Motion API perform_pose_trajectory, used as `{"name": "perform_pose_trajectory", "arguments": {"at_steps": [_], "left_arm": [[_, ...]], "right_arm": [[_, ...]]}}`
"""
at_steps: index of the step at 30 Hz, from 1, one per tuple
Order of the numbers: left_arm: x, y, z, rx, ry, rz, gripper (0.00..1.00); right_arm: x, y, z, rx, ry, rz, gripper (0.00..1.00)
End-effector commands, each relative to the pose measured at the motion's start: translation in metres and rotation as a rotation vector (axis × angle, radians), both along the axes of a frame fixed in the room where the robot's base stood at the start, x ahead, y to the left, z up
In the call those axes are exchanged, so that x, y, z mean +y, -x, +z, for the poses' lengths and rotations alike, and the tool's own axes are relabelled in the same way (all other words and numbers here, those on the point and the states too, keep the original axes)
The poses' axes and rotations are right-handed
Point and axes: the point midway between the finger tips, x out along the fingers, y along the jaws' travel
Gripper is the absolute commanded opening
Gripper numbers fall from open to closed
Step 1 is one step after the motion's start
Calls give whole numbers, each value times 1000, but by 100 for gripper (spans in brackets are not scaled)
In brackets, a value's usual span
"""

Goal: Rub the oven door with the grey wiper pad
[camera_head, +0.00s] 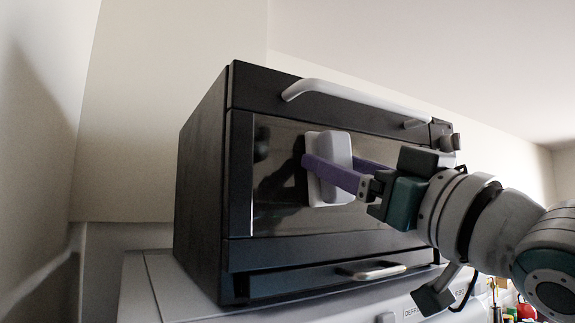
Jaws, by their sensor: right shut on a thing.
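The black oven stands upright, its door (277,208) facing right of the view, with a dark glass pane and a pale handle (355,95) along the top. My right gripper (332,172) comes in from the right, its purple fingers shut on the grey wiper pad (337,148). The pad is upright against or very close to the glass, left of the door's middle; I cannot tell for certain that it touches. The fingers hide part of the pad, and the arm hides the right part of the door. My left gripper is not in view.
The oven rests on a grey appliance top (190,292). A lower drawer with a pale handle (372,271) is below the door. Knobs (446,138) sit at the oven's right edge. Small coloured objects (524,309) are at the lower right. Open wall space lies left of the oven.

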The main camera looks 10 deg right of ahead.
Motion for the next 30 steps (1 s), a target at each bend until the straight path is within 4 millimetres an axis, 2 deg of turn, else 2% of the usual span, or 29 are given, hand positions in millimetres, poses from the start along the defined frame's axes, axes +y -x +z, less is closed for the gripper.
{"name": "perform_pose_trajectory", "arguments": {"at_steps": [6, 13, 21, 30], "left_arm": [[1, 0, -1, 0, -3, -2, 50], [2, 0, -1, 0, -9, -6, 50], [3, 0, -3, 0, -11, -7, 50], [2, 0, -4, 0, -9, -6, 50]], "right_arm": [[-20, -6, 0, 0, 3, -4, 23], [-28, -9, 0, -1, 1, -4, 23], [-51, -20, 0, -1, 3, -6, 23], [-64, -25, 0, 0, 2, -6, 23]]}}
